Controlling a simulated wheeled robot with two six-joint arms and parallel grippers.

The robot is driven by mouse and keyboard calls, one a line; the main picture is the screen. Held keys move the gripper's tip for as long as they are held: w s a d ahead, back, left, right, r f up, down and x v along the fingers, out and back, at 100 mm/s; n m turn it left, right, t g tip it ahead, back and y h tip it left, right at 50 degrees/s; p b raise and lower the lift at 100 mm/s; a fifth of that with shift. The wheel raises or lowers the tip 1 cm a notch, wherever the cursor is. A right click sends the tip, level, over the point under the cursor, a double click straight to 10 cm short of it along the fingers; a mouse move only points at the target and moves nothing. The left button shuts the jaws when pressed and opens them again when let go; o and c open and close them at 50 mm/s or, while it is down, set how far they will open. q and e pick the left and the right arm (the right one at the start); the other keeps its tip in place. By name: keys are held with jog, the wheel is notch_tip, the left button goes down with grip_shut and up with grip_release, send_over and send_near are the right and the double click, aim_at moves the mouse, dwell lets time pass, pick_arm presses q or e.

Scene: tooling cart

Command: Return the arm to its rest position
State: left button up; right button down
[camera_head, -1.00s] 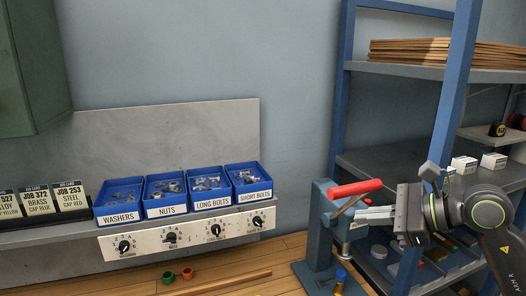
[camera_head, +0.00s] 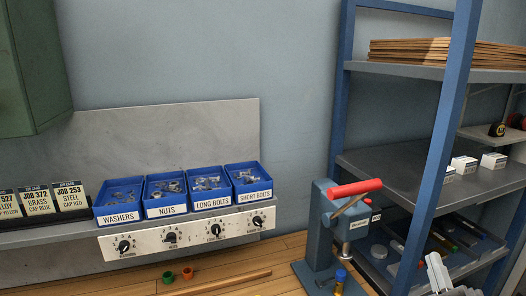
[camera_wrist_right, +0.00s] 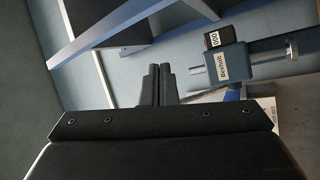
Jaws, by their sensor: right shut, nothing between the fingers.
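My right gripper (camera_head: 437,272) shows at the lower right edge of the head view, in front of the blue shelf unit, with most of its arm out of frame. In the right wrist view its two fingers (camera_wrist_right: 156,84) are together with nothing between them. The blue press with a red handle (camera_head: 354,187) stands to the left of the gripper, apart from it. The press (camera_wrist_right: 228,62) also shows at the upper right of the right wrist view. My left gripper is not in view.
The blue shelf unit (camera_head: 455,150) holds wood boards (camera_head: 440,50), small white boxes and a tray of loose items. Blue bins (camera_head: 207,183) of washers, nuts and bolts sit on a ledge at left. Orange and green caps (camera_head: 187,273) lie below it.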

jog(key=s+d+f+m+g+h, duration=0.1)
jog(key=s+d+f+m+g, duration=0.1)
jog(key=s+f+m+g, duration=0.5)
jog(key=s+d+f+m+g+h, duration=0.1)
jog(key=s+f+m+g, duration=0.15)
jog(key=f, duration=0.85)
jog(key=s+a+f+m+g+y, duration=0.1)
jog(key=s+a+f+g+y, duration=0.15)
jog(key=s+f+g, duration=0.4)
jog(key=s+a+f+m+g+y, duration=0.1)
jog(key=s+a+f+m+g, duration=0.2)
jog(key=s, duration=0.7)
notch_tip(320, 180, down, 28)
jog(key=d+r+n+b, duration=0.1)
jog(key=d+b, duration=0.1)
jog(key=s+a+f+g+b, duration=0.1)
jog(key=s+f+b, duration=0.1)
jog(key=s+f, duration=1.2)
notch_tip(320, 180, down, 5)
jog(key=shift+s+a+r+g, duration=0.1)
jog(key=shift+s+a+g, duration=0.2)
jog(key=shift+a+g, duration=0.1)
